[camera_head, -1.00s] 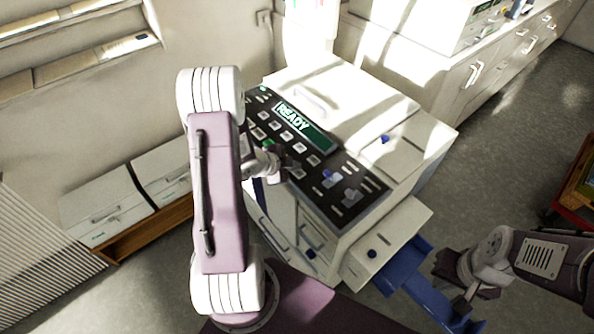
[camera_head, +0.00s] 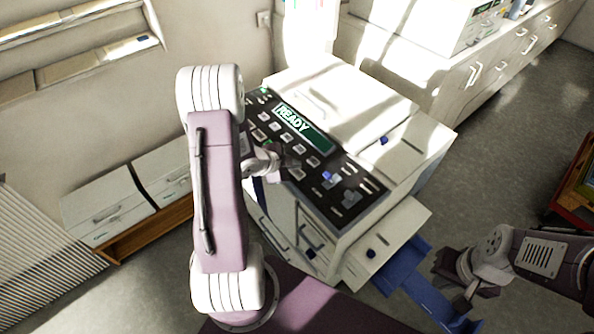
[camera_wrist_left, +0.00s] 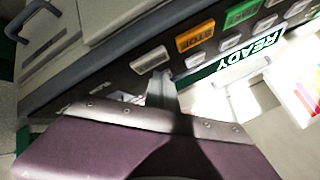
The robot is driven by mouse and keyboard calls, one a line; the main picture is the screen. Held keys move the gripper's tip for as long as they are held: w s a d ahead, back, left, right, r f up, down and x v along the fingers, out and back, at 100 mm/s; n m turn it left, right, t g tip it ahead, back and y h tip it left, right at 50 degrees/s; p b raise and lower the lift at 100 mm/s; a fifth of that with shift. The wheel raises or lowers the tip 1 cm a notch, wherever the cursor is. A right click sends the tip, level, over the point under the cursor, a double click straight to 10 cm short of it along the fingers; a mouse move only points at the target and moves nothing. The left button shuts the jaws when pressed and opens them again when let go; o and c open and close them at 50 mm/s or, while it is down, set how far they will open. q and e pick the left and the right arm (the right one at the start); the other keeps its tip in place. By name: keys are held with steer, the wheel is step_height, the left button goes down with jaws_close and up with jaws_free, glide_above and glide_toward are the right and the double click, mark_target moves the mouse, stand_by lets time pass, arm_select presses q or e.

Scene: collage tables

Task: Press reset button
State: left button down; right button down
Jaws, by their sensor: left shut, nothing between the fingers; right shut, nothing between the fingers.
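The machine's dark control panel (camera_head: 318,178) carries several pale buttons, a green button and a green display (camera_head: 303,129) reading READY. In the left wrist view the panel shows a pale grey button (camera_wrist_left: 150,60), an orange button (camera_wrist_left: 195,37) and a green button (camera_wrist_left: 242,13). Their labels are too blurred for me to tell which is reset. My left gripper (camera_head: 287,162) is shut and empty over the panel. In the left wrist view its fingertips (camera_wrist_left: 161,82) are just below the grey button; I cannot tell if they touch. My right gripper (camera_head: 466,290) is shut and empty at lower right.
The machine's white lid (camera_head: 340,90) stands behind the panel. A blue tray (camera_head: 405,280) juts out at the front, near my right gripper. A white counter (camera_head: 400,55) runs along the back right. Low cabinets (camera_head: 105,205) stand at the left.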

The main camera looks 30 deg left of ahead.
mark_target(295, 173)
arm_select(q)
steer(key=shift+r, duration=0.1)
step_height(295, 173, up, 5)
steer(key=p, duration=0.4)
steer(key=shift+p, duration=0.4)
